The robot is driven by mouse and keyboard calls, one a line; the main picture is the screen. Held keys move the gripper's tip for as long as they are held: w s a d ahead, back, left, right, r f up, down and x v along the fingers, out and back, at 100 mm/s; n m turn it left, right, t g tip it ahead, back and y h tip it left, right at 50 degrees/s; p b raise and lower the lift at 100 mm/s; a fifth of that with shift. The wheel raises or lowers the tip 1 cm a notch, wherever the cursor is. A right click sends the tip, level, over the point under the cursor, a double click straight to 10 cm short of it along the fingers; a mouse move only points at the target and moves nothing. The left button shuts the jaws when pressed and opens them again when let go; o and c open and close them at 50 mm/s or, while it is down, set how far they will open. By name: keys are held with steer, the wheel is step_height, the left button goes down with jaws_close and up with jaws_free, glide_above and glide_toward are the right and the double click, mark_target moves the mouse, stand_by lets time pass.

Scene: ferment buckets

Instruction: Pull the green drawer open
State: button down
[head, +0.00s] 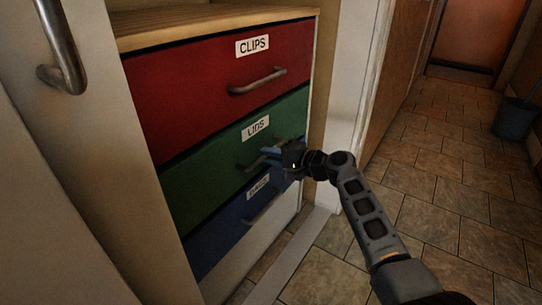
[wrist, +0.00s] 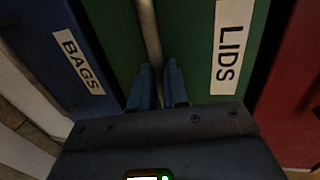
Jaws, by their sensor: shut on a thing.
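The green drawer (head: 192,177) is the middle one of three in a cabinet and carries a label reading LIDS (wrist: 229,45). In the head view its front looks level with the red drawer above it. Its bar handle (wrist: 150,35) runs between the two blue fingers of my gripper (wrist: 158,85) in the wrist view. My gripper, seen in the head view (head: 268,158), is shut on this handle. The fingers hide part of the handle.
The red drawer (head: 205,82), labelled CLIPS, is above, and the blue drawer (head: 222,235), labelled BAGS, is below. A pale door with a metal handle (head: 66,55) stands at left. Tiled floor (head: 440,190) lies open at right, with a bucket (head: 515,118) further back.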

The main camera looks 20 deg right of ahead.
steer(key=shift+s, duration=0.1)
steer(key=f+p+v, duration=0.3)
steer(key=p+v, duration=0.1)
steer(key=v, duration=1.1)
steer(key=s+f+p+v, duration=0.1)
steer(key=f+p+v, duration=0.2)
steer(key=v, duration=1.2)
steer(key=shift+s+d+p, duration=0.35)
steer(key=shift+d+p, duration=0.3)
steer(key=shift+p, duration=0.45)
steer(key=shift+f, duration=0.15)
steer(key=c, duration=1.1)
jaws_free()
steer(key=shift+p+v, duration=0.65)
steer(key=shift+v, duration=3.25)
